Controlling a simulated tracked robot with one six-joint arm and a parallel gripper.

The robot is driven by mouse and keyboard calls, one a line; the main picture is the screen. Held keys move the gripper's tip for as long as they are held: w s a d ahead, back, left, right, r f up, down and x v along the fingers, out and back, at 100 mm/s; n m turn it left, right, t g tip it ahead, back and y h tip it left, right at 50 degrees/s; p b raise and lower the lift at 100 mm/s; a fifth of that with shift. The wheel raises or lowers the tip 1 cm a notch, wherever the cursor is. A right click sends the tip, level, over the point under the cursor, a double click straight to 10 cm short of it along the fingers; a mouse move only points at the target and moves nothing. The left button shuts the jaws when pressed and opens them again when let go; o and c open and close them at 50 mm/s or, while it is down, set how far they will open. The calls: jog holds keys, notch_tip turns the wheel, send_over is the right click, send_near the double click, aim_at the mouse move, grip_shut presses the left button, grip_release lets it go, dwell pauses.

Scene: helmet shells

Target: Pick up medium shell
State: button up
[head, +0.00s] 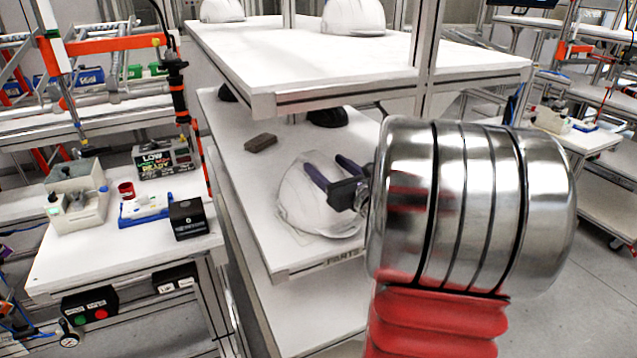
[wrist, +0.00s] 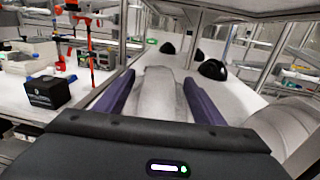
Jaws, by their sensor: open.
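A white helmet shell (head: 290,205) sits on the middle shelf near its front edge, under the overhanging top shelf. My gripper (head: 328,168) is open, its two purple fingers in front of part of this shell in the head view. In the wrist view my open fingers (wrist: 158,98) point along the shelf. A pale curved surface (wrist: 285,128), probably the shell, lies outside the right finger. A pale grey shape shows between the fingers; I cannot tell what it is. Contact with the shell cannot be told. No label names the medium shell.
Other white shells (head: 352,17) stand on the top shelf (head: 350,62), whose edge overhangs. Black domes (wrist: 212,69) and a dark brown block (head: 261,142) lie farther back on the middle shelf (head: 235,130). A side table with a black box (head: 189,219) is left.

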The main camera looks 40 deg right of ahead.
aim_at(318, 158)
jog(key=shift+w+d, duration=0.25)
jog(key=shift+w, duration=1.05)
jog(key=shift+w+d, duration=0.25)
jog(key=shift+w, duration=1)
jog(key=shift+c, duration=0.2)
grip_shut()
